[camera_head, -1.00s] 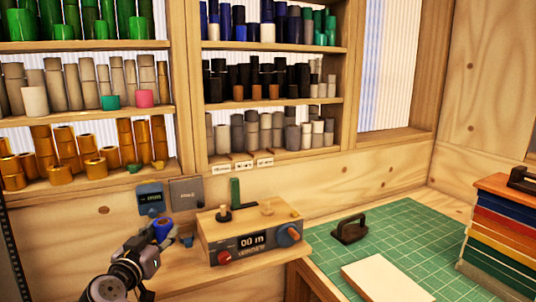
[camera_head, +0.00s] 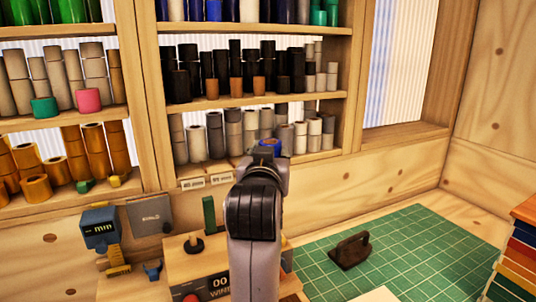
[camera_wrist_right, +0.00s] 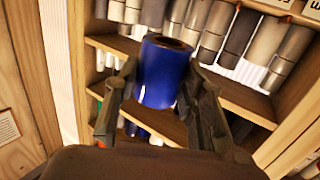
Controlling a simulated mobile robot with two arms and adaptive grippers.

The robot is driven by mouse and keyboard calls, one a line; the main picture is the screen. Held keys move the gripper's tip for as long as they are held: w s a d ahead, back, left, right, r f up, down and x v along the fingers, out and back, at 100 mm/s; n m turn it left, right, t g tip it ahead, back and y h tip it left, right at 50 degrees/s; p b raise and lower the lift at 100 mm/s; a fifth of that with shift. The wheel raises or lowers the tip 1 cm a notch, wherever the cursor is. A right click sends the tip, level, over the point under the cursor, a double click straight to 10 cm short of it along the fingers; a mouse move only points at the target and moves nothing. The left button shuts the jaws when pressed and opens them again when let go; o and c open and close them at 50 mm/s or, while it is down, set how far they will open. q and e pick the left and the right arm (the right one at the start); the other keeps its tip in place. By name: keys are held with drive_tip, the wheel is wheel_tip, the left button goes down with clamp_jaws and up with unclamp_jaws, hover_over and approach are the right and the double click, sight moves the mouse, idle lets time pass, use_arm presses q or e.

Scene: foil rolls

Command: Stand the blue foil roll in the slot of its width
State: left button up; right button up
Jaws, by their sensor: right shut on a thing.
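My right gripper (camera_wrist_right: 160,92) is shut on the blue foil roll (camera_wrist_right: 163,75), with one finger on each side. The roll's open end with its brown core faces up in the right wrist view. In the head view only a small blue part of the roll (camera_head: 270,143) shows above my wrist, in front of the lowest shelf. That shelf (camera_head: 330,153) carries several grey and white rolls; my arm hides part of it. White label cards (camera_head: 193,183) sit along its front edge; I cannot read them. I cannot make out the slot. My left gripper is not in view.
Upper shelves hold black rolls (camera_head: 240,68), and gold rolls (camera_head: 75,150) stand at the left. A winder box (camera_head: 190,265) and a blue meter (camera_head: 99,228) are below. A green mat (camera_head: 410,240) with a dark-handled tool (camera_head: 350,249) lies at the right.

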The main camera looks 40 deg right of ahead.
drive_tip(key=shift+s+d+r, duration=0.2)
drive_tip(key=shift+d+r, duration=0.1)
drive_tip(key=shift+r, duration=0.05)
drive_tip(key=w+d+p, duration=0.1)
drive_tip(key=w+p, duration=0.1)
drive_tip(key=w, duration=0.4)
drive_tip(key=w+d+f+p, duration=0.1)
drive_tip(key=w+d+p, duration=0.1)
drive_tip(key=w, duration=0.4)
drive_tip(key=w+d+f+p, duration=0.1)
drive_tip(key=w+p, duration=0.2)
drive_tip(key=w, duration=0.3)
drive_tip(key=shift+w+d, duration=0.25)
drive_tip(key=shift+w, duration=0.1)
wheel_tip(320, 180, down, 4)
drive_tip(key=shift+s+r+p, duration=0.15)
drive_tip(key=shift+r+p, duration=0.05)
drive_tip(key=shift+p, duration=0.9)
drive_tip(key=shift+f+p, duration=0.25)
drive_tip(key=shift+p, duration=0.1)
drive_tip(key=shift+w+f, duration=0.25)
drive_tip(key=shift+f, duration=0.25)
clamp_jaws()
drive_tip(key=o, duration=0.8)
unclamp_jaws()
drive_tip(key=o, duration=0.5)
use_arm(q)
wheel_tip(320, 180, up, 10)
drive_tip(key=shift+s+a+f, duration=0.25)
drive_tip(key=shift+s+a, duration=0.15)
